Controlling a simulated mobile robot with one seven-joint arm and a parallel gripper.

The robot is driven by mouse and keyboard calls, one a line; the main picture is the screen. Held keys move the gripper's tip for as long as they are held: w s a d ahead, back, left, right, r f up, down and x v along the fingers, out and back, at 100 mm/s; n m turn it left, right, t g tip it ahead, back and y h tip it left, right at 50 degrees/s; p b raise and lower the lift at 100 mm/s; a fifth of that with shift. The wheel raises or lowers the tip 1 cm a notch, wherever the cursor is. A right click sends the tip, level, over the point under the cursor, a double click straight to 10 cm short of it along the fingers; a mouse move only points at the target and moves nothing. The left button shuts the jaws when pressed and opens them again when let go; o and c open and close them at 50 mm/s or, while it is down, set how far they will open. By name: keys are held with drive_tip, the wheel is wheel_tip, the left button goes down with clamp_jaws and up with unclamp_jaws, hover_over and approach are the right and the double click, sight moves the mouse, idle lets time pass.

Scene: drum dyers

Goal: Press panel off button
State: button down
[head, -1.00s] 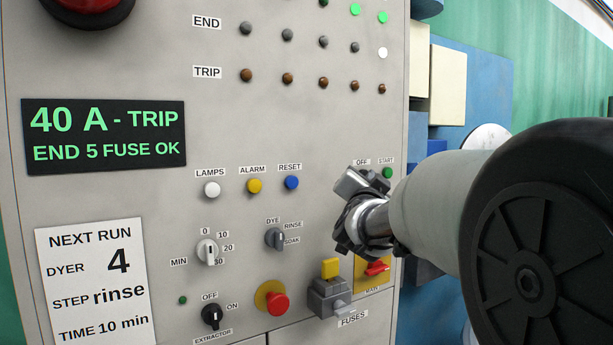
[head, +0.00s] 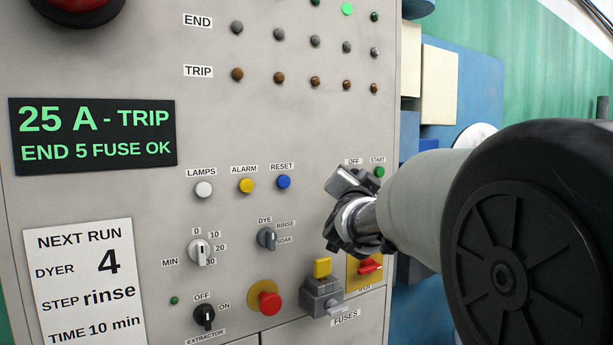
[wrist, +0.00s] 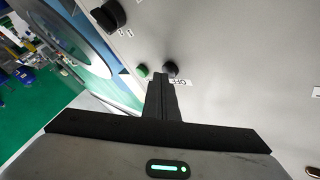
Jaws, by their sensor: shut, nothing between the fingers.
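The control panel (head: 130,200) fills the left and middle of the head view. My gripper (head: 345,180) is shut and empty, its tip at the panel just below the OFF label (head: 354,161). It hides the off button in the head view. In the wrist view the dark off button (wrist: 170,69) shows beside the OFF label (wrist: 182,80), right at the tips of my shut fingers (wrist: 160,80). I cannot tell whether they touch. The green START button (head: 379,172) is just right of the gripper and also shows in the wrist view (wrist: 143,71).
Blue RESET (head: 283,182), yellow ALARM (head: 246,185) and white LAMPS (head: 204,189) buttons lie to the left. Below are a red mushroom button (head: 269,302), the fuse switch (head: 323,295) and a red-handled switch (head: 369,265). The display (head: 93,134) reads 25 A - TRIP.

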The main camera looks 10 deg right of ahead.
drive_tip(key=shift+s+d+b, duration=0.15)
drive_tip(key=shift+s+b, duration=0.15)
drive_tip(key=shift+s, duration=0.4)
drive_tip(key=s, duration=0.1)
drive_tip(key=s+d+b, duration=0.1)
drive_tip(key=s, duration=0.1)
drive_tip(key=s+b, duration=0.1)
drive_tip(key=shift+s+d, duration=0.35)
drive_tip(key=shift+d, duration=0.05)
drive_tip(key=shift+a, duration=0.1)
drive_tip(key=s+a+f+n+g+y+p, duration=0.35)
drive_tip(key=s+a+f+n, duration=0.2)
drive_tip(key=a, duration=0.25)
drive_tip(key=s+a+f+n+g+y+p, duration=0.25)
drive_tip(key=s+a+f+n+y, duration=0.2)
drive_tip(key=s+a, duration=0.25)
drive_tip(key=s+f+n+g+p, duration=0.1)
drive_tip(key=s+f+g, duration=0.2)
drive_tip(key=s+f, duration=0.2)
drive_tip(key=s+a+f+n+g+p, duration=0.1)
drive_tip(key=s+f+g+p, duration=0.1)
drive_tip(key=s, duration=0.9)
wheel_tip(320, 180, down, 3)
drive_tip(key=shift+s+r+g, duration=0.15)
drive_tip(key=shift+s+g, duration=0.2)
drive_tip(key=shift+g, duration=0.25)
